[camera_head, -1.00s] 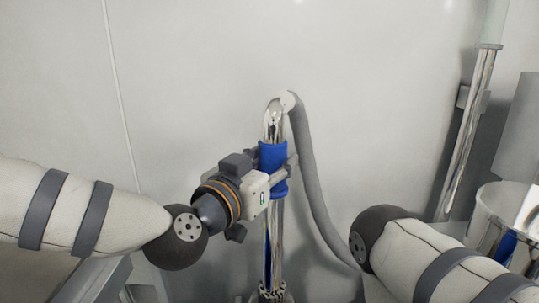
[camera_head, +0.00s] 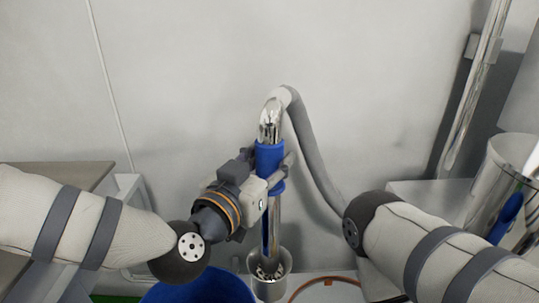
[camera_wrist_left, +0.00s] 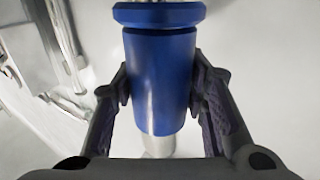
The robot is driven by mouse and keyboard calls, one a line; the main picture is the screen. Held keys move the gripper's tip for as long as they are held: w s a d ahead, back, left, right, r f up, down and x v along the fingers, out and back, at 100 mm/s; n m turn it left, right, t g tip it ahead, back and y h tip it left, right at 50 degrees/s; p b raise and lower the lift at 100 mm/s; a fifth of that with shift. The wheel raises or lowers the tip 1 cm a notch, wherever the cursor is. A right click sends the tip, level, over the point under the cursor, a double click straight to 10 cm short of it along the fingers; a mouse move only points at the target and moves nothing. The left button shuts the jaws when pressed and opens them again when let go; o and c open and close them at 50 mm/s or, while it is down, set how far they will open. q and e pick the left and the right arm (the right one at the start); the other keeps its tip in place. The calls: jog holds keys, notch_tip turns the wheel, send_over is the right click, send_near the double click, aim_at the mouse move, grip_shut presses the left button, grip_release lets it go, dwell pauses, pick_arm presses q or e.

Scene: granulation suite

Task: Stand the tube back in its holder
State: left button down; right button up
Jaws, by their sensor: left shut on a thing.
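The tube (camera_head: 277,212) is shiny metal with a blue sleeve (camera_head: 269,154) and a bent top joined to a grey hose (camera_head: 315,150). It stands nearly upright. My left gripper (camera_head: 278,178) is shut on the blue sleeve, and the left wrist view shows a finger on each side of the sleeve (camera_wrist_left: 160,85). The holder (camera_head: 270,290) is a metal cup below. The tube's lower end shows at the cup's mouth; I cannot tell how deep it sits. My right arm comes in from the right, but its gripper is not visible.
A blue bin (camera_head: 205,288) stands at the bottom, left of the holder. A round, orange-rimmed thing (camera_head: 325,288) lies right of it. A metal vessel (camera_head: 500,185) and an upright metal pipe (camera_head: 470,95) stand at the right. A wall is close behind.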

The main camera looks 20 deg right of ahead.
pick_arm(q)
jog(key=c, duration=0.9)
grip_release()
jog(key=shift+r, duration=0.1)
jog(key=v, duration=1.2)
